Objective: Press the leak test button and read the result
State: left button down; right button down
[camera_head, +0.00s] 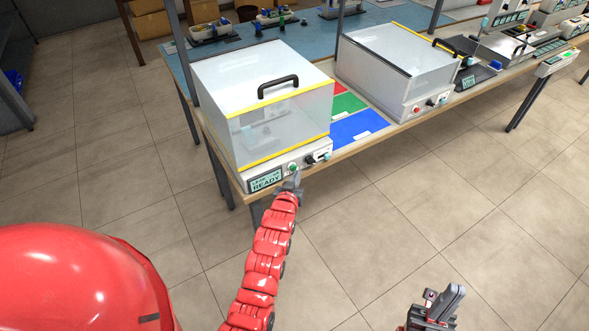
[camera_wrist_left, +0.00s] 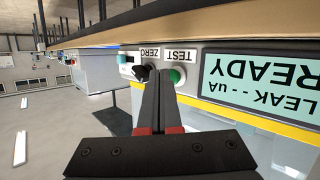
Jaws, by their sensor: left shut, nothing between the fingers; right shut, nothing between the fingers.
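The leak tester is a white box (camera_head: 210,140) with a clear lid and black handle at the table's front edge. Its display (camera_head: 266,181) reads READY; in the left wrist view the display (camera_wrist_left: 260,84) appears upside down and reads "LEAK -- uA READY". The green button (camera_head: 292,167) sits right of the display, and in the wrist view the button (camera_wrist_left: 177,75) is by the TEST label. My left gripper (camera_head: 297,179) is shut and empty, its tips (camera_wrist_left: 160,80) close beside the button; I cannot tell whether they touch. My right gripper (camera_head: 441,298) is shut, low at the right, away from the table.
A black knob (camera_wrist_left: 140,73) by the ZERO label is close to the left fingertips. Red, green and blue mats (camera_head: 355,126) lie right of the tester. A second lidded box (camera_head: 395,65) stands further right. Floor in front is clear.

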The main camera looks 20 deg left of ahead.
pick_arm(q)
jog(key=shift+w+a, duration=0.3)
jog(key=shift+a, duration=0.05)
dwell(0.4)
jog(key=shift+s+d, duration=0.1)
jog(key=shift+s+d+b, duration=0.35)
jog(key=shift+s+d, duration=0.05)
jog(key=shift+d, duration=0.15)
jog(key=s+d, duration=0.1)
jog(key=d, duration=0.1)
jog(key=s+d, duration=0.2)
dwell(0.4)
jog(key=shift+r, duration=0.1)
dwell(0.6)
